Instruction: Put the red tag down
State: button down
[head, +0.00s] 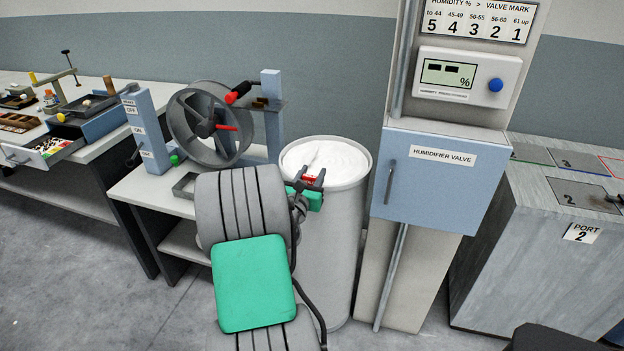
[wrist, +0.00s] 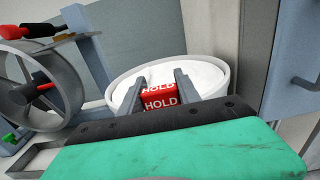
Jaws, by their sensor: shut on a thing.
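The red tag (wrist: 159,96) carries the white word HOLD and sits between the two fingers of my gripper (wrist: 161,90) in the wrist view. My gripper is shut on it. In the head view my gripper (head: 312,178) is over the near part of the white bin's mouth, and a little of the red tag (head: 309,181) shows between the fingers. The white bin (head: 340,235) is round and filled with white material nearly to the rim. Whether the tag touches that material I cannot tell.
A bench with a grey wheel (head: 206,126) and a blue-grey switch post (head: 148,130) stands left of the bin. The humidifier valve cabinet (head: 437,190) stands close on its right. A workbench with an open drawer (head: 45,150) is far left. A grey port unit (head: 520,240) is far right.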

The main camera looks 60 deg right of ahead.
jog(key=shift+f, duration=0.25)
jog(key=shift+f, duration=0.15)
jog(key=c, duration=0.9)
grip_release()
jog(key=shift+o, duration=0.2)
